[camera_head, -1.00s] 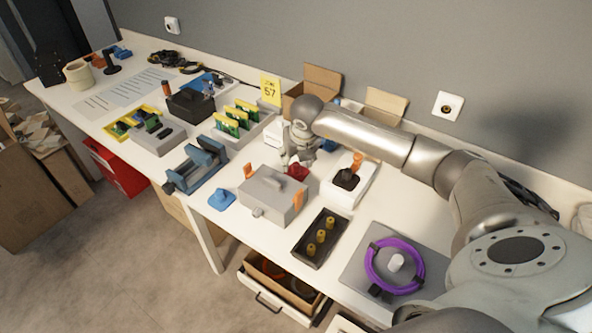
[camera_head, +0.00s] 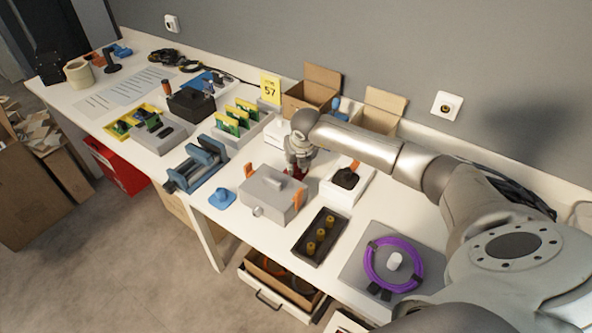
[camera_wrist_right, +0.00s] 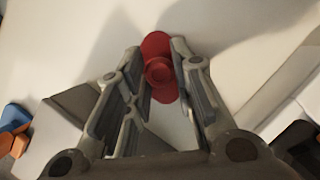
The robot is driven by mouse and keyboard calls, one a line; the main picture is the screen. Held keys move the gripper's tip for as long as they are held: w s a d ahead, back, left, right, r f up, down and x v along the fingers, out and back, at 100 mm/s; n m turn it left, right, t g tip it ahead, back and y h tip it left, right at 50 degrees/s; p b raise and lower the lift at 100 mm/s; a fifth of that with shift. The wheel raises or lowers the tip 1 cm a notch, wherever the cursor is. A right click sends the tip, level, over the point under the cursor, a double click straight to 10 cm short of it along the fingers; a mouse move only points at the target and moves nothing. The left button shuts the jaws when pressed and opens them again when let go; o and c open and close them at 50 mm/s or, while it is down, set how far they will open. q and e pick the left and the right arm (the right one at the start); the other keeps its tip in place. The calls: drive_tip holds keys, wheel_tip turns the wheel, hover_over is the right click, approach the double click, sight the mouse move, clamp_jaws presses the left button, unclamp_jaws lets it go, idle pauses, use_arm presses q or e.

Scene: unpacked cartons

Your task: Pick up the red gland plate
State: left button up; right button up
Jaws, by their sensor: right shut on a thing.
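The red gland plate (camera_wrist_right: 157,46) shows in the right wrist view between my right gripper's fingertips (camera_wrist_right: 157,60). It has a round raised boss in its middle. The right fingers are shut on it. In the head view my right gripper (camera_head: 299,164) points down behind the grey box, and only a little of the red gland plate (camera_head: 296,172) shows under it. Whether the plate touches the table cannot be told. My left gripper is not in view.
A grey box (camera_head: 272,194) with orange clips stands just in front of my right gripper. A white box (camera_head: 345,187) with a black and orange part is to its right. Open cartons (camera_head: 312,90) stand behind. A black tray (camera_head: 319,238) and a purple ring (camera_head: 372,265) lie nearer.

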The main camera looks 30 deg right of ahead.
clamp_jaws()
drive_tip(key=shift+r, duration=0.1)
